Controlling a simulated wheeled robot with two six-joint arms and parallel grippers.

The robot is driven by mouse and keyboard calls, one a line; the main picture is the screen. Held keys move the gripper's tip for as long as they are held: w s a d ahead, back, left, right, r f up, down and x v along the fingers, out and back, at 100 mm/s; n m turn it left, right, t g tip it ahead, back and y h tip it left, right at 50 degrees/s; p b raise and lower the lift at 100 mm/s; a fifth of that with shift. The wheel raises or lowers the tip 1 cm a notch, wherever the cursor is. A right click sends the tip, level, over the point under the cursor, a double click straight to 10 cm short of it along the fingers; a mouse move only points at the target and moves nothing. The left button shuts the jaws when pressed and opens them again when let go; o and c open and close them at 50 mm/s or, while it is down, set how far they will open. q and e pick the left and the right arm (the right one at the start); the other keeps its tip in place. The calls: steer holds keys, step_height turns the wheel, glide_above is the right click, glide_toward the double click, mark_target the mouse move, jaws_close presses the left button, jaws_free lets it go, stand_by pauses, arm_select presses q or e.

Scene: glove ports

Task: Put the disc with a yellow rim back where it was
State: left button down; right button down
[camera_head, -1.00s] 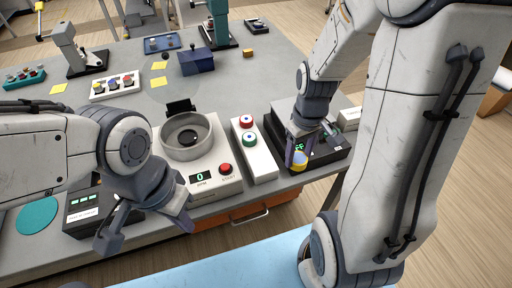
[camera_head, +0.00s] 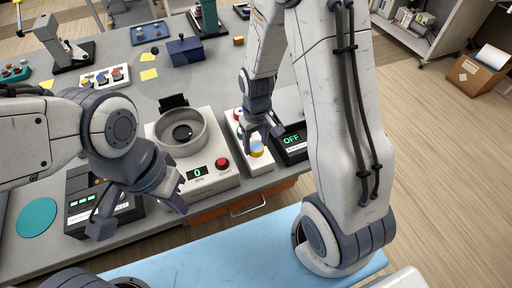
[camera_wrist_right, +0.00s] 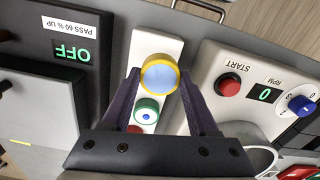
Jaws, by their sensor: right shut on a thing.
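The disc with a yellow rim (camera_head: 257,150) has a pale blue face. My right gripper (camera_head: 261,141) is shut on it; in the right wrist view the disc (camera_wrist_right: 159,74) sits between the two fingers. It is at the near end of the white rack (camera_head: 262,164), in line with a green-rimmed disc (camera_wrist_right: 147,111) and a red disc (camera_wrist_right: 135,129) on that rack. Whether it touches the rack or hangs just above it, I cannot tell.
A white spinner unit (camera_head: 205,181) with a round bowl and red START button stands left of the rack. A black box (camera_head: 292,142) reading OFF stands right of it. Another black box (camera_head: 80,200) and a teal mat (camera_head: 37,217) lie at the left.

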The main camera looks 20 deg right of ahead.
mark_target(256, 146)
step_height(256, 146, down, 3)
steer(key=shift+s+f+p, duration=0.1)
steer(key=shift+p, duration=0.25)
steer(key=shift+f, duration=0.15)
steer(key=shift+f, duration=0.15)
steer(key=shift+c, duration=0.8)
jaws_free()
